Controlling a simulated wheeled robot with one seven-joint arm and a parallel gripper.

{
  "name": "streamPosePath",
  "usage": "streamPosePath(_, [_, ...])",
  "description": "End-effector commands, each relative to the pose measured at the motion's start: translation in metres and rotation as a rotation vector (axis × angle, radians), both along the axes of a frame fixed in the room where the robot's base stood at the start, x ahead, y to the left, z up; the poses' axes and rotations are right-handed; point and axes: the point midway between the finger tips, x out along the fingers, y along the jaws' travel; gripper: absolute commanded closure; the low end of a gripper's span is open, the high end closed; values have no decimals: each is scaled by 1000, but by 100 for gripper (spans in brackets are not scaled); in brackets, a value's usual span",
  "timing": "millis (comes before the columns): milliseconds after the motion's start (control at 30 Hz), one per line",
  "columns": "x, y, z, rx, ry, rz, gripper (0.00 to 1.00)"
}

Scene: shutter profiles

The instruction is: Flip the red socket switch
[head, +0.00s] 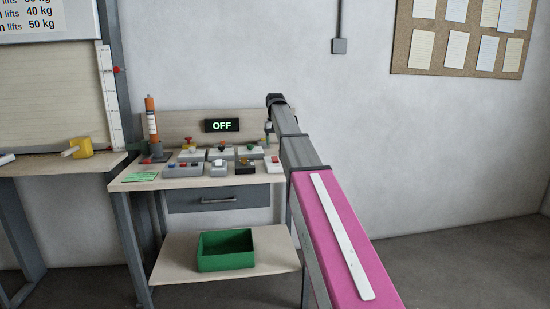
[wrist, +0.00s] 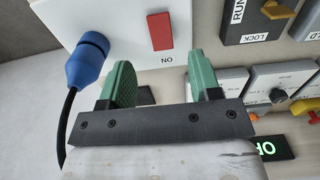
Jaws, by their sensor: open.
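The red socket switch (wrist: 160,31) is a red rectangle on a white socket box (wrist: 125,25). An upside-down ON label is printed beside it in the wrist view. A blue plug (wrist: 87,60) with a black cable sits in the same box. In the head view the box (head: 273,167) stands at the right end of the bench. My gripper (wrist: 161,60) is open and empty. Its green fingers are spread to either side below the red switch in the wrist view, apart from the switch. In the head view my gripper (head: 268,126) is small above the box.
Several other switch boxes (head: 220,153) stand in rows on the bench (head: 130,183), left of the socket box. A display (head: 221,126) behind them reads OFF. An orange cylinder (head: 151,118) stands at the bench's left. A green bin (head: 226,262) is on the lower shelf.

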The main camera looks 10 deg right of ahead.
Motion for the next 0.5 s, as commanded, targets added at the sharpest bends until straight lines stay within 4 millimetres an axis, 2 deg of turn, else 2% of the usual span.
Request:
streamPosePath(33, [-1, 0, -11, 0, 2, 0, 43])
streamPosePath(200, [-1, 0, -41, 0, 1, 0, 43])
streamPosePath(500, [0, 0, -72, 0, 0, 0, 43])
